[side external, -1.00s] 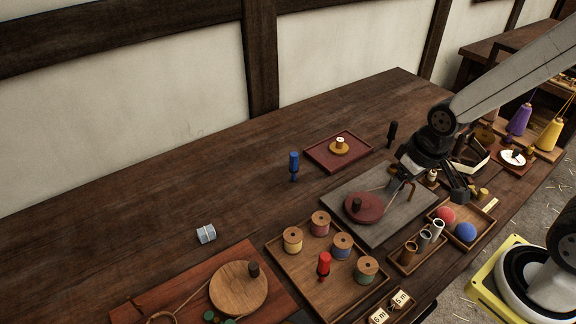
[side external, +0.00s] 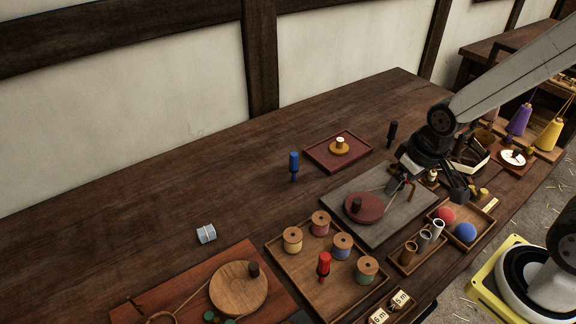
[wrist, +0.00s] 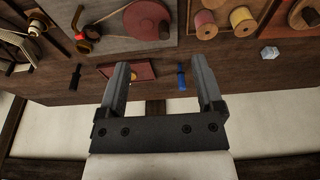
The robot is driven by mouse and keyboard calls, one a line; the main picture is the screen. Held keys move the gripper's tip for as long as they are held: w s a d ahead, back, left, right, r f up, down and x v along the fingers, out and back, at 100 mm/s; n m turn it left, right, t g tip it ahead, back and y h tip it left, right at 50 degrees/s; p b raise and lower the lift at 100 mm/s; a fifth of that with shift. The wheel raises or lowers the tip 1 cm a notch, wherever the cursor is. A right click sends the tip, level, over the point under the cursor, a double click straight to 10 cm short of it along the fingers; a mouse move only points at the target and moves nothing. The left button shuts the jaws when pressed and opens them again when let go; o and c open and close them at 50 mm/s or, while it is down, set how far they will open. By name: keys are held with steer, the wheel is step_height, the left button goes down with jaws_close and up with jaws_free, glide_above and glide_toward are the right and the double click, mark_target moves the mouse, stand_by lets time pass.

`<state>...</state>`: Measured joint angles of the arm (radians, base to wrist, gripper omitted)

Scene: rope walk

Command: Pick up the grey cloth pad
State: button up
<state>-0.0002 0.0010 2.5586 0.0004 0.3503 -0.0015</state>
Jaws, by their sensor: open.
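The grey cloth pad (side external: 206,233) is a small light grey bundle with a pale band around it. It lies alone on the bare dark tabletop left of the spool tray. It also shows in the wrist view (wrist: 270,53) at the upper right. My gripper (side external: 432,188) is far to the right of the pad, above the right part of the bench near the grey board. In the wrist view my gripper (wrist: 158,68) has its two fingers wide apart with nothing between them.
A tray of thread spools (side external: 283,266) and a reddish board with a wooden disc (side external: 238,288) stand in front of the pad. A blue-handled tool (side external: 294,163) stands upright behind it. A dark red tray (side external: 318,155) lies farther back. The tabletop around the pad is clear.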

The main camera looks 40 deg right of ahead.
steer(key=w+a+n, duration=0.4)
steer(key=w+a, duration=0.1)
steer(key=w, duration=0.5)
steer(key=n+g+y, duration=0.2)
steer(key=n+y, duration=0.2)
steer(key=n, duration=0.8)
glide_toward(206, 230)
steer(key=f, duration=0.2)
steer(key=shift+w+a+f+n+y, duration=0.1)
steer(key=shift+a+f+n+y, duration=0.1)
steer(key=shift+a+n+y, duration=0.1)
steer(key=shift+x, duration=1.2)
steer(key=shift+f, duration=0.1)
steer(key=shift+x, duration=2.55)
